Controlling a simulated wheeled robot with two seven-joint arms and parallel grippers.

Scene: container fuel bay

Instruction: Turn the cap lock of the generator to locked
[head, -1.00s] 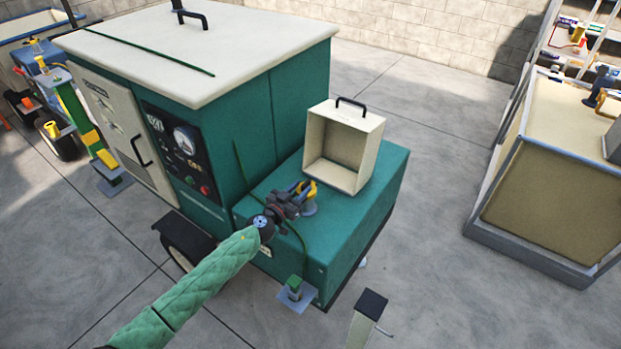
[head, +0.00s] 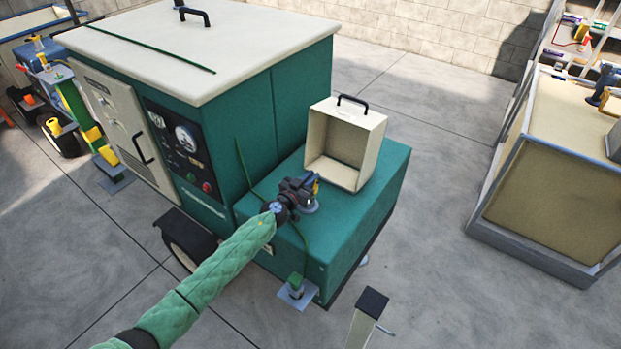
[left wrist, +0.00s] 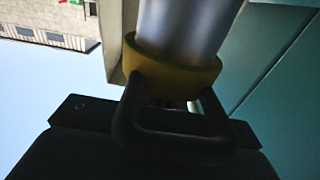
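The green generator (head: 262,115) has a low deck (head: 345,225) on its right side. The cap lock, with a yellow part (head: 317,187) and a grey round base (head: 310,207), sits on the deck, mostly hidden behind my left gripper (head: 304,190). In the left wrist view, a yellow collar (left wrist: 180,75) circles a shiny grey cylinder (left wrist: 185,28). There, the dark fingers of my left gripper (left wrist: 175,95) stand apart, close against the collar; whether they touch it I cannot tell. My right gripper is not in view.
A cream open-fronted box (head: 373,130) with a black handle stands on the deck just behind the cap. A green cord (head: 298,240) hangs over the deck's near edge. A grey post (head: 368,318) stands in front; a tan crate (head: 545,165) stands right. Floor between is clear.

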